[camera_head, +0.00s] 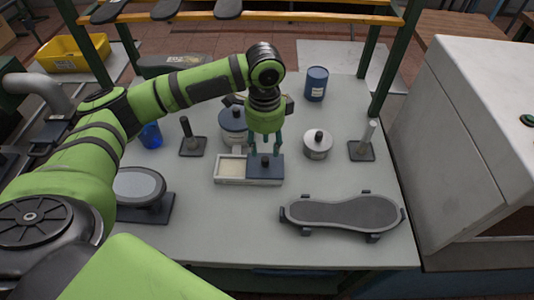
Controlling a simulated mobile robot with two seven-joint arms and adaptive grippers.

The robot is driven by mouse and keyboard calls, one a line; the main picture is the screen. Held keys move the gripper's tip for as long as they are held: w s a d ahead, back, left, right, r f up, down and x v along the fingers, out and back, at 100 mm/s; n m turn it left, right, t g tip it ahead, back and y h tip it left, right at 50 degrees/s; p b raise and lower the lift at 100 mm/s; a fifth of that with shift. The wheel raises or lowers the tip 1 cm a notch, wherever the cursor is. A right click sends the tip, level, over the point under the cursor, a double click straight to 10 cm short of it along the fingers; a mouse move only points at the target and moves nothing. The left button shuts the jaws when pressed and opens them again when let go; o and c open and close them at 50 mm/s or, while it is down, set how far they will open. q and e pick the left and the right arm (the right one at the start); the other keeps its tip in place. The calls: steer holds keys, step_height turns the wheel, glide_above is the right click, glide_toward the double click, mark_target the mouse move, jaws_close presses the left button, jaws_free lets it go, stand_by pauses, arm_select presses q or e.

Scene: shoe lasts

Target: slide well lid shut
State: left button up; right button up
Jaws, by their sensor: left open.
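The well (232,167) is a low, pale rectangular box on the table, with a cream-coloured opening showing at its left. Its dark blue-grey lid (272,171) covers the right part and has a small dark knob (265,161) on top. My left gripper (265,150) points down over the lid, its green fingers apart on either side of the knob. Whether the fingers touch the lid or knob cannot be told. My right gripper is not in view.
A blue pot (232,121) stands behind the well, partly hidden by my gripper. A silver pot (317,145) and a post stand (364,144) are to the right. A dark sole-shaped rest (345,212) lies in front. A blue can (316,83) stands at the back.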

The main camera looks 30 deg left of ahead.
mark_target(265, 159)
arm_select(q)
step_height(265, 159, down, 4)
steer(key=shift+s+f+p, duration=0.15)
steer(key=shift+p, duration=0.2)
steer(key=shift+f, duration=0.25)
steer(key=shift+c, duration=0.4)
jaws_close()
